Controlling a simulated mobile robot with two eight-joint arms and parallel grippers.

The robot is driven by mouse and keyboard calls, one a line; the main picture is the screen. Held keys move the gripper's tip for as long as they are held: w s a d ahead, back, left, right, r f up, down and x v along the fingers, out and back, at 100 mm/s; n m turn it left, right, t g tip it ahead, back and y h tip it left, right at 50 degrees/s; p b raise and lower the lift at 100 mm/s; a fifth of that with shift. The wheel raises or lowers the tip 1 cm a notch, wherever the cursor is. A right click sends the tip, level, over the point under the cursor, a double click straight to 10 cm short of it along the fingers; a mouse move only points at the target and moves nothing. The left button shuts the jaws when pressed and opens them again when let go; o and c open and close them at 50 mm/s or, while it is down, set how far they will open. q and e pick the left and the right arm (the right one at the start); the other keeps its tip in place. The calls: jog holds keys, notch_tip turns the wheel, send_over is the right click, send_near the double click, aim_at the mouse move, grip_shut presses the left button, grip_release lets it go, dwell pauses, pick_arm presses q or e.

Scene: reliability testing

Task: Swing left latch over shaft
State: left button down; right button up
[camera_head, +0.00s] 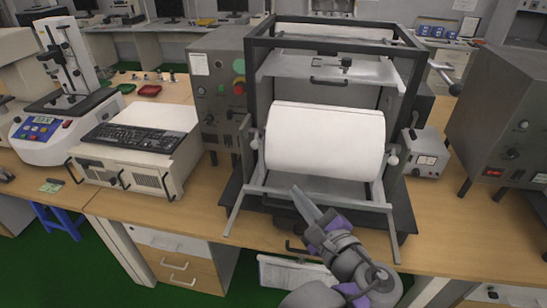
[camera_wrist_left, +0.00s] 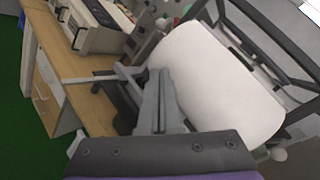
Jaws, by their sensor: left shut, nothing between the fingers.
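A large white roll (camera_head: 325,140) lies horizontally in the front of a dark-framed machine (camera_head: 262,50). At its left end is a grey upright part with a pale round knob (camera_head: 254,143), where the left latch appears to be. I cannot tell the latch's exact position. A matching knob (camera_head: 393,160) is at the right end. The shaft inside the roll is hidden. My left gripper (camera_head: 297,190) is shut and empty, in front of the roll's lower left part. In the left wrist view, its fingers (camera_wrist_left: 158,75) point toward the roll's left end (camera_wrist_left: 212,85). My right gripper is not in view.
Grey arms (camera_head: 240,200) stick out from the machine's front on the left and right. A control box with coloured buttons (camera_head: 217,85) stands left of it. A keyboard (camera_head: 127,137) rests on a white unit further left. A small meter box (camera_head: 424,152) stands right.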

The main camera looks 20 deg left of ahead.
pick_arm(q)
jog(key=shift+d+r, duration=0.1)
jog(key=shift+r, duration=0.05)
jog(key=shift+w, duration=0.1)
jog(key=p, duration=0.1)
send_near(258, 142)
jog(key=w+a+f, duration=0.3)
jog(key=w+a, duration=0.1)
jog(key=shift+w+a+r, duration=0.15)
jog(key=shift+w+a, duration=0.05)
jog(key=shift+a, duration=0.05)
jog(key=shift+r+p, duration=0.15)
jog(key=shift+p, duration=0.15)
jog(key=shift+r+m+p, duration=0.25)
jog(key=shift+m+p, duration=0.05)
jog(key=shift+p, duration=0.05)
jog(key=shift+r+h, duration=0.2)
jog(key=shift+h, duration=0.1)
